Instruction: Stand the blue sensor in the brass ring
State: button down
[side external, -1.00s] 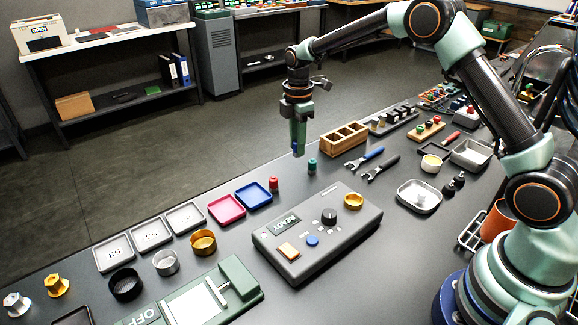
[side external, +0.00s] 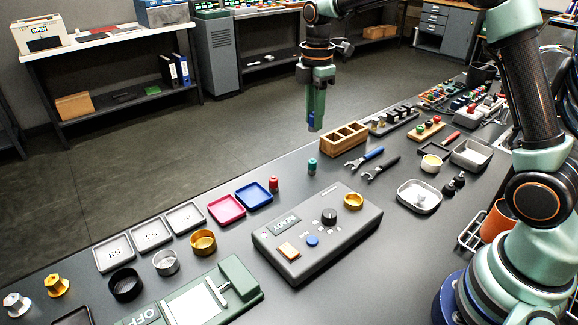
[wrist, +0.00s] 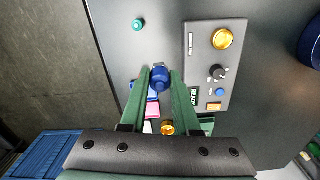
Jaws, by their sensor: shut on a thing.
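My gripper (side external: 315,124) is shut on the blue sensor (wrist: 160,78) and holds it high above the bench, apart from everything below. In the side view only a small blue part of the sensor (side external: 311,119) shows between the fingertips. The brass ring (side external: 203,242) stands on the bench at the near left, beside a steel ring and a black ring. It also shows in the wrist view (wrist: 167,128), between the fingers and below the sensor. A second gold round piece (side external: 353,201) sits on the grey console; the wrist view shows it too (wrist: 223,38).
The grey console (side external: 292,257) stands right of the brass ring. A teal piece (side external: 312,166) and a red piece (side external: 273,184) stand upright near the far edge. Blue and pink trays, a wooden box (side external: 344,138) and tools lie around. Bare bench surrounds the teal piece.

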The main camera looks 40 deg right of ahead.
jog(key=shift+s+d+f, duration=0.1)
jog(key=shift+s+f, duration=1.7)
jog(key=shift+s, duration=0.5)
jog(key=shift+s+d+f, duration=0.1)
jog(key=shift+s+f, duration=1.65)
jog(key=shift+s, duration=0.55)
jog(key=shift+s+d+f, duration=0.1)
jog(key=shift+s+f, duration=1.7)
jog(key=shift+s, duration=0.5)
jog(key=shift+f, duration=1.15)
jog(key=shift+c, duration=0.8)
grip_release()
notch_tip(320, 180, up, 8)
jog(key=shift+r, duration=0.15)
